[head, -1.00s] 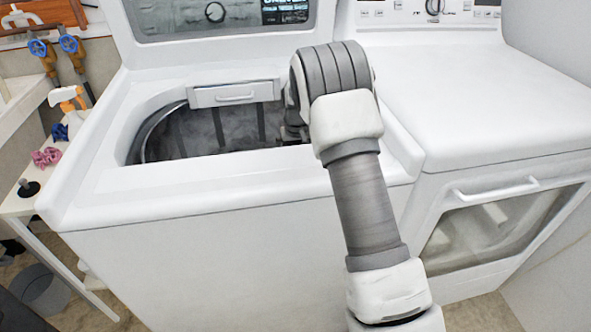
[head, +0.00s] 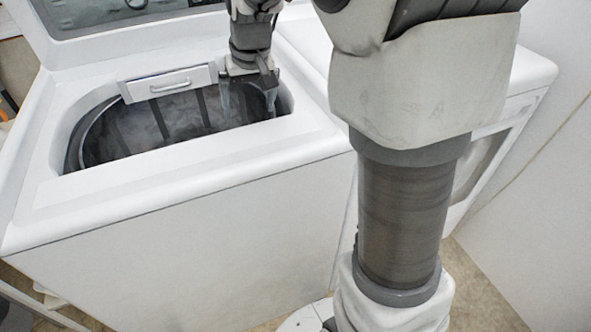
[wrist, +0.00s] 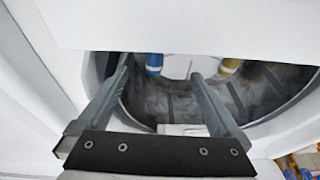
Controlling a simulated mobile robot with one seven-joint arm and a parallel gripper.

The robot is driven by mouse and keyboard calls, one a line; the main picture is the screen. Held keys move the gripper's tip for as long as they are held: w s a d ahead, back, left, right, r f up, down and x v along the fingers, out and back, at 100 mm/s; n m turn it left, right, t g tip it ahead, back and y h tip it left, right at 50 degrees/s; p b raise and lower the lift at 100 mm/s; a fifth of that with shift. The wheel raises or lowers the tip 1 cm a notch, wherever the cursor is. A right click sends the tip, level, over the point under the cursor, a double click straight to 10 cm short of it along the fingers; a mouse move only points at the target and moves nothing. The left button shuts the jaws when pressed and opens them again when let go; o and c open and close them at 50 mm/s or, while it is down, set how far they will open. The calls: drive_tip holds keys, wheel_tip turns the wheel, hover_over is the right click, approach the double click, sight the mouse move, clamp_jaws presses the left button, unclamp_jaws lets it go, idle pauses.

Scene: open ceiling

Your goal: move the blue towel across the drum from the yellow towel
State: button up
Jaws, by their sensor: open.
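The blue towel (wrist: 154,64) and the yellow towel (wrist: 229,66) show in the wrist view inside the washer drum (wrist: 170,100). They lie apart, blue left and yellow right, each partly cut off by a white edge. Neither towel is visible in the head view, where the drum (head: 150,125) looks empty. My gripper (head: 247,95) is at the right end of the drum opening, pointing down. In the wrist view my gripper (wrist: 160,75) is open, with nothing between its fingers; the blue towel appears beyond the fingertips, and the yellow towel lies to their right.
The white washer rim (head: 190,160) surrounds the opening. A panel with a handle (head: 168,82) juts over its back edge. A white dryer (head: 525,75) stands to the right, beside a wall (head: 550,190). Small coloured items (wrist: 295,168) show at the wrist view's lower right.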

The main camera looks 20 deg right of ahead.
drive_tip(key=shift+t, duration=0.6)
drive_tip(key=s+r, duration=0.1)
drive_tip(key=s, duration=0.3)
drive_tip(key=s+r, duration=0.2)
drive_tip(key=s, duration=0.2)
drive_tip(key=s+r, duration=0.2)
drive_tip(key=s, duration=0.2)
drive_tip(key=shift+s+a+r, duration=0.15)
drive_tip(key=shift+s+r, duration=0.05)
drive_tip(key=shift+s, duration=0.2)
drive_tip(key=s+f+t, duration=0.1)
drive_tip(key=s, duration=1.1)
drive_tip(key=shift+f+h, duration=0.3)
drive_tip(key=shift+f, duration=0.05)
wheel_tip(320, 180, up, 19)
drive_tip(key=p, duration=1.9)
drive_tip(key=shift+r, duration=0.15)
